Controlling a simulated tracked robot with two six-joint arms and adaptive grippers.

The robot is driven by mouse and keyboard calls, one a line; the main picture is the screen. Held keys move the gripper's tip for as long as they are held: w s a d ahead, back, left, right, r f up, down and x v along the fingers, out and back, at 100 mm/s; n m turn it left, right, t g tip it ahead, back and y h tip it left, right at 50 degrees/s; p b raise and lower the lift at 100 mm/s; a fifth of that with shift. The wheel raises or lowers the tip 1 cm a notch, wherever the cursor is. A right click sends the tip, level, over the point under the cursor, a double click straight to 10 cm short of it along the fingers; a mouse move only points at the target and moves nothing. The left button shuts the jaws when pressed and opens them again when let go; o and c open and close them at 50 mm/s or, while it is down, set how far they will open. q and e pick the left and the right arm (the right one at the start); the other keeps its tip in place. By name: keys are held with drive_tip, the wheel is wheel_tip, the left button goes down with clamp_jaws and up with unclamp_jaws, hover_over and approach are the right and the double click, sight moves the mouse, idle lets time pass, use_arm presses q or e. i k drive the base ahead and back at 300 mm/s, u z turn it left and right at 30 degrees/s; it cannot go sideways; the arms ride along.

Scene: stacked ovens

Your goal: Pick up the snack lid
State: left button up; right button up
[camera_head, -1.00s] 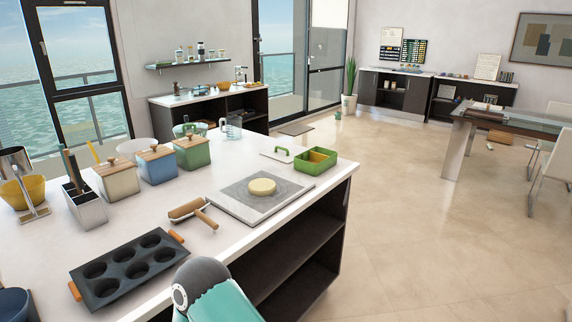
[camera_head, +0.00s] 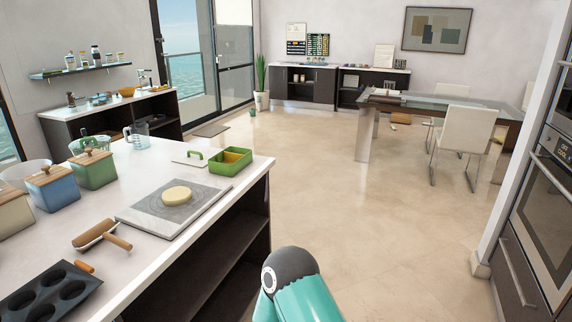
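The snack lid (camera_head: 186,160) appears to be the flat white piece with a green handle lying on the white counter. It lies just left of the green snack box (camera_head: 231,162), which is open and has a yellowish inside. A teal arm link of mine with a dark joint shows at the bottom middle, in front of the counter. Neither gripper is in view.
The white counter (camera_head: 140,163) holds a board (camera_head: 149,217) with a round dough piece (camera_head: 177,196), a rolling pin (camera_head: 102,236), a dark muffin tray (camera_head: 45,296) and lidded canisters (camera_head: 94,169). Stacked ovens (camera_head: 545,215) stand at right. The floor (camera_head: 350,200) between is clear.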

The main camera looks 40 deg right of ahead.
sight(193, 158)
drive_tip(key=u, duration=0.85)
drive_tip(key=i, duration=0.1)
drive_tip(key=z, duration=1.8)
drive_tip(key=k, duration=0.9)
drive_tip(key=z, duration=0.2)
drive_tip(key=i, duration=0.9)
drive_tip(key=u, duration=0.2)
drive_tip(key=k, duration=0.9)
drive_tip(key=z, duration=0.15)
drive_tip(key=i, duration=0.7)
